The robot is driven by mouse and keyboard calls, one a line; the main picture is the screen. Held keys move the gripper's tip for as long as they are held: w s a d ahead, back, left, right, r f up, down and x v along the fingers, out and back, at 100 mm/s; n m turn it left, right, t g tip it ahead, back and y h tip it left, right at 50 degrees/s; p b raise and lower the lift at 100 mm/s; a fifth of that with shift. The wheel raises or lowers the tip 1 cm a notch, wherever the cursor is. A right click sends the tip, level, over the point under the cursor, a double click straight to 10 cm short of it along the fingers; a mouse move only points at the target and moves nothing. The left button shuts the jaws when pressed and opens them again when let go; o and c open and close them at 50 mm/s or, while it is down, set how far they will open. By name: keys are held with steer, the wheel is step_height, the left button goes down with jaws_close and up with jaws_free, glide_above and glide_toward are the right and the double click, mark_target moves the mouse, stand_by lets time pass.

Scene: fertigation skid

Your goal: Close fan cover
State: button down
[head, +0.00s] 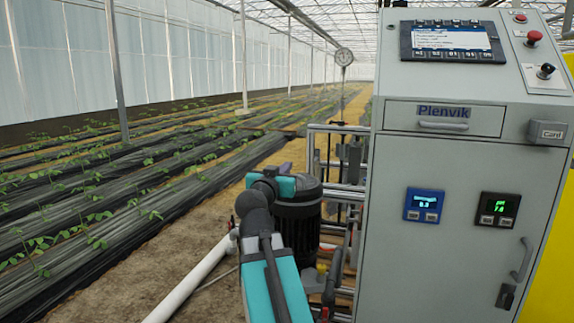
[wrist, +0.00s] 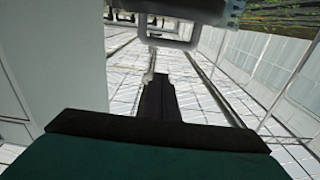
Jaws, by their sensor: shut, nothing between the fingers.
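The grey cabinet (head: 450,180) stands at the right in the head view, and I cannot make out a fan cover on its front. In the wrist view a grey frame-like part (wrist: 178,42) juts out at the top, beside a pale flat panel (wrist: 50,60). It may be the fan cover, but I cannot tell for sure. My gripper (wrist: 156,80) shows in the wrist view as dark fingers, shut and empty, below that grey part. I cannot tell whether they touch. In the head view my gripper is hidden.
The cabinet front has a drawer (head: 443,118), two small displays and a door handle (head: 522,260). Pipe framework (head: 335,150) and a black ribbed cylinder (head: 297,218) stand left of it. A white pipe (head: 190,283) lies on the ground. Plant rows fill the left.

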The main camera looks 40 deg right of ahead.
steer(key=b+v, duration=0.5)
steer(key=shift+a+f, duration=0.15)
steer(key=shift+f, duration=0.15)
steer(key=shift+r, duration=0.1)
stand_by(0.6)
